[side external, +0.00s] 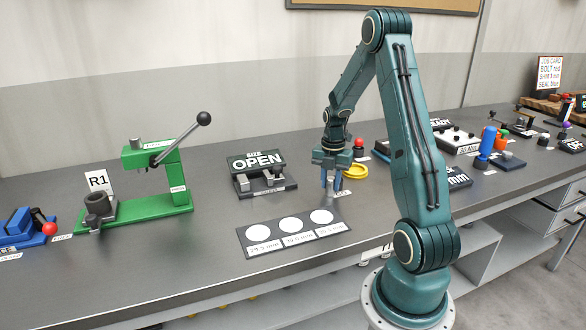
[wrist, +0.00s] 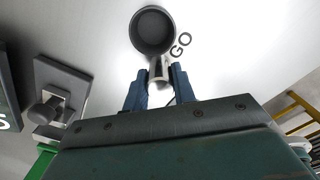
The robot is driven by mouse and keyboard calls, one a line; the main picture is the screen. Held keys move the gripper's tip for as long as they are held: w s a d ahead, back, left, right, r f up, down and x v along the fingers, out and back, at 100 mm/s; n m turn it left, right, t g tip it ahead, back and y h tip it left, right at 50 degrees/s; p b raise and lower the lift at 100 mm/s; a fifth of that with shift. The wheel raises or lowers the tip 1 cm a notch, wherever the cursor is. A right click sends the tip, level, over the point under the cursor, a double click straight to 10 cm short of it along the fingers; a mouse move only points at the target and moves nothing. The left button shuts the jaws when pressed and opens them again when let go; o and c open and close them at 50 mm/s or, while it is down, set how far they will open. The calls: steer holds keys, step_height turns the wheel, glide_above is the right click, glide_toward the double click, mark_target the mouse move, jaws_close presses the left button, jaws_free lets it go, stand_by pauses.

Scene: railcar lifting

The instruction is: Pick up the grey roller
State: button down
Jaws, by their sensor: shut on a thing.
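The grey roller (wrist: 160,70) shows in the wrist view as a small, pale metallic piece between the two blue fingers. My gripper (wrist: 156,84) is shut on it. In the side view my gripper (side external: 331,182) points down, low over the bench, right of the OPEN stand; the roller is too small and covered to make out there. In the wrist view a dark grey round cup or ring (wrist: 153,32) lies just beyond the roller, beside a GO label (wrist: 181,44). The roller overlaps its near edge in the picture; I cannot tell whether they touch.
A dark plate (side external: 295,240) with three white circles lies in front of my gripper. The OPEN stand (side external: 258,163) and a green lever press (side external: 150,190) stand left. A yellow ring (side external: 355,172) and red button (side external: 359,147) are close behind. Bare bench lies between press and plate.

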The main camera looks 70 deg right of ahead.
mark_target(330, 177)
steer(key=shift+r, duration=0.15)
step_height(330, 177, up, 20)
stand_by(0.8)
steer(key=shift+w, duration=0.1)
stand_by(0.4)
